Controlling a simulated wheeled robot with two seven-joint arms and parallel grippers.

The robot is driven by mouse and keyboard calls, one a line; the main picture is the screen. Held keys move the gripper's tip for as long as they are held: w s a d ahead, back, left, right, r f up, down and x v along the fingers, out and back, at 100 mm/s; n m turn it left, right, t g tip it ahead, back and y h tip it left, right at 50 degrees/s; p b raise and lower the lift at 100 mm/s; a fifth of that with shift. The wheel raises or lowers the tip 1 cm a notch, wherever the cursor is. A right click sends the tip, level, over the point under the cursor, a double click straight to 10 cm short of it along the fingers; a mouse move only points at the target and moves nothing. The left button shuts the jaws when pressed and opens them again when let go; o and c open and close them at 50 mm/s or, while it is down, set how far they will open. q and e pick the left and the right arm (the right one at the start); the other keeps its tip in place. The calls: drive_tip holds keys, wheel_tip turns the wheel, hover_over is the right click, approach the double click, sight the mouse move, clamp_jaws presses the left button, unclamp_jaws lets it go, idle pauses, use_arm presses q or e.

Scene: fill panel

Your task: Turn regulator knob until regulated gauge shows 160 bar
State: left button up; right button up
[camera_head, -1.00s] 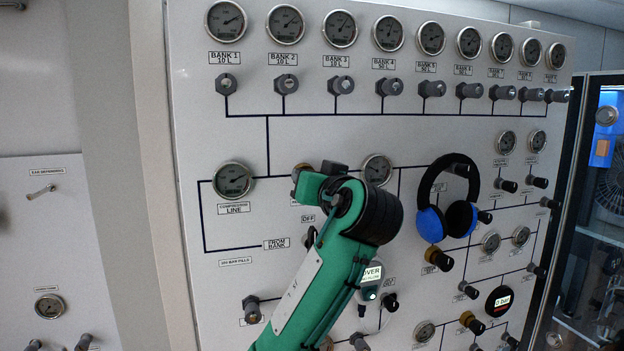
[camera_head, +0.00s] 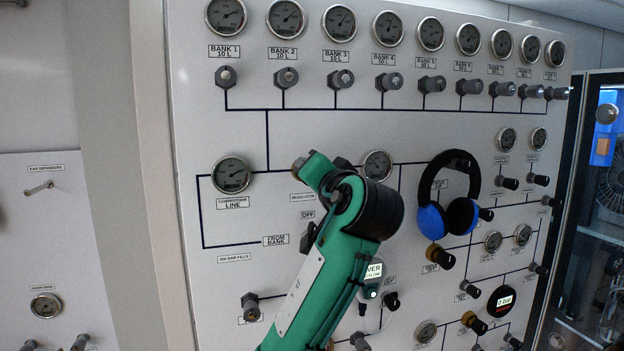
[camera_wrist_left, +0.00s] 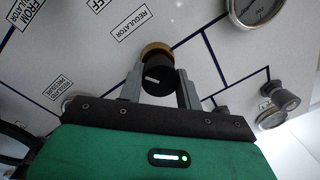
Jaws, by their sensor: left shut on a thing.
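The regulator knob, black with a brass collar, shows in the left wrist view (camera_wrist_left: 158,76) below a REGULATOR label. My left gripper (camera_wrist_left: 160,82) is shut on it, one finger on each side. In the head view my left gripper (camera_head: 318,172) is at the panel, and its green arm hides most of the knob. A gauge (camera_head: 377,165) is just right of the gripper, partly covered by the wrist; its reading is too small to tell. My right gripper is not in view.
The compressor line gauge (camera_head: 231,174) is left of the gripper. A row of bank gauges (camera_head: 286,19) and knobs (camera_head: 286,77) runs above. Blue and black ear defenders (camera_head: 432,221) hang to the right. Several more knobs and gauges fill the lower panel.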

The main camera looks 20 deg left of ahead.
use_arm(q)
drive_tip(key=shift+f+m+t, duration=0.15)
drive_tip(key=shift+m+t, duration=0.15)
drive_tip(key=shift+m, duration=2)
drive_tip(key=o, duration=1)
drive_tip(key=shift+d, duration=0.1)
drive_tip(key=shift+b+v, duration=3.75)
drive_tip(key=shift+v, duration=3.1)
